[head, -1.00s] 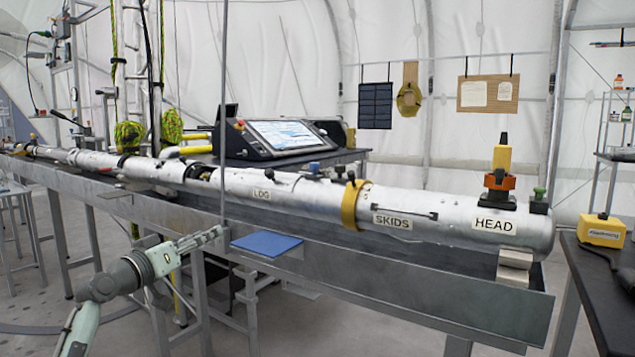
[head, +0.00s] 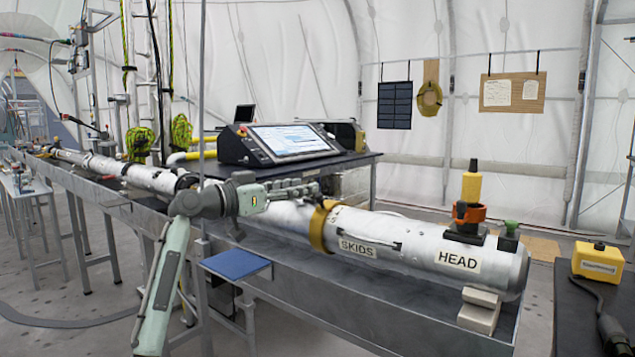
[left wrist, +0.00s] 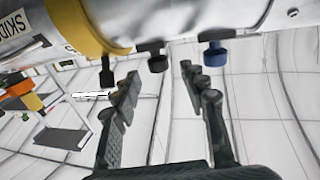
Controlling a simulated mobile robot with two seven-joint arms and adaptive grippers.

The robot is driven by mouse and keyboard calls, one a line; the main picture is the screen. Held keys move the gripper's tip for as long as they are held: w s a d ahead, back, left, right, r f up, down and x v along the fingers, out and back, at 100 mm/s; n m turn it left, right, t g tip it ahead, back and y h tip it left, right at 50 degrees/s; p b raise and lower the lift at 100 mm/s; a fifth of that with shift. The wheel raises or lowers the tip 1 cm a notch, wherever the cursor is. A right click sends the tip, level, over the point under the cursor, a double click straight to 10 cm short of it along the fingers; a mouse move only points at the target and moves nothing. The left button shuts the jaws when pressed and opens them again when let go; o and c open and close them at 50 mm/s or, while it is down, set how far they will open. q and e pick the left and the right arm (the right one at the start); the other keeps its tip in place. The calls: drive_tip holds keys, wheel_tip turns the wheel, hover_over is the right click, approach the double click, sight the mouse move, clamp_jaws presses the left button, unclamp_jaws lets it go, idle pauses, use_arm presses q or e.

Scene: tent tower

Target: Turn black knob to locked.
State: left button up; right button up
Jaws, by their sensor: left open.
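The long silver tube (head: 385,235) carries a tan band (head: 322,227) and labels reading SKIDS and HEAD. In the left wrist view, where the tube appears inverted, a black knob (left wrist: 157,60) stands on it between a blue knob (left wrist: 213,55) and another black knob (left wrist: 107,72) near the band. My left gripper (head: 316,188) is open at the top of the tube, just left of the band. In the left wrist view its open fingers (left wrist: 159,84) lie either side of the middle black knob, with no visible contact. My arm and gripper hide the knobs in the head view. No lock marking is readable.
An orange clamp-like part (head: 469,212) with a yellow top stands at the HEAD end. A console with a screen (head: 290,139) sits behind the tube. A blue pad (head: 236,264) is at the rail's front. A yellow box (head: 598,261) stands on the dark right table.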

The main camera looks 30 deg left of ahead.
use_arm(q)
drive_tip(key=shift+p+x, duration=0.3)
drive_tip(key=shift+x, duration=1.75)
use_arm(e)
drive_tip(key=shift+s+f, duration=0.1)
drive_tip(key=shift+f, duration=0.85)
use_arm(q)
clamp_jaws()
